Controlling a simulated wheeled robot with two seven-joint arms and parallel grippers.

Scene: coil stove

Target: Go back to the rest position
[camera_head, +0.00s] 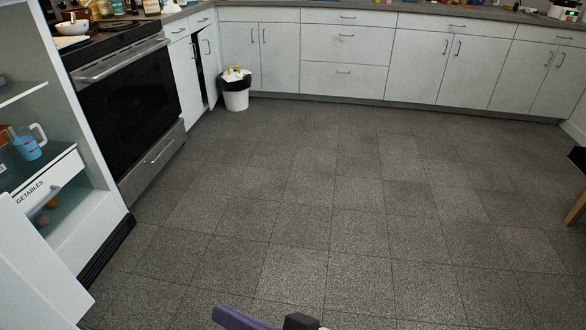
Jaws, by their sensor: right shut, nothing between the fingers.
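My right gripper (242,318) shows only in part at the bottom edge, as a purple piece with a dark piece beside it. It is low over the floor, shut and empty, with no object against it. The rest of that arm is cut off by the frame. My left gripper is not in view.
An open fridge (95,215) stands at the left, its door reaching the lower left corner. Beyond it are a black-fronted oven (130,100), a slightly open cabinet door (208,65) and a white bin (236,98). Tiled floor (340,200) is clear; a wooden leg (575,209) stands right.

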